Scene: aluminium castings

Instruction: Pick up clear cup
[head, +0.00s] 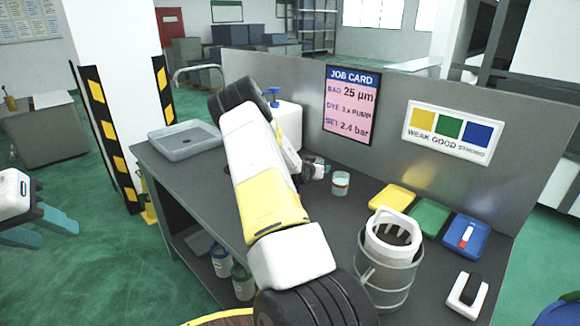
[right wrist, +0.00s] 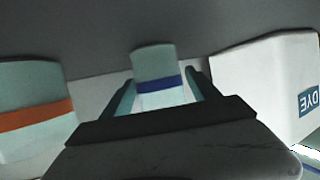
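In the right wrist view a clear cup with a blue band (right wrist: 155,60) stands between the two teal fingers of my right gripper (right wrist: 159,80). The fingers are apart, one on each side, and I see no firm grip. A second clear cup, with an orange band (right wrist: 30,125), is at the left; in the head view it stands on the bench (head: 340,183). In the head view my right arm hides most of the right gripper and the blue-banded cup. My left gripper (head: 38,229) is open and empty at the left edge, away from the bench.
A white dye jug (right wrist: 265,85) stands close to the right gripper. A grey tray (head: 184,141) lies at the bench's left end. Yellow (head: 392,197), green (head: 429,217) and blue (head: 464,238) trays and a wire-held pot (head: 388,268) are at the right. A metal panel (head: 400,85) backs the bench.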

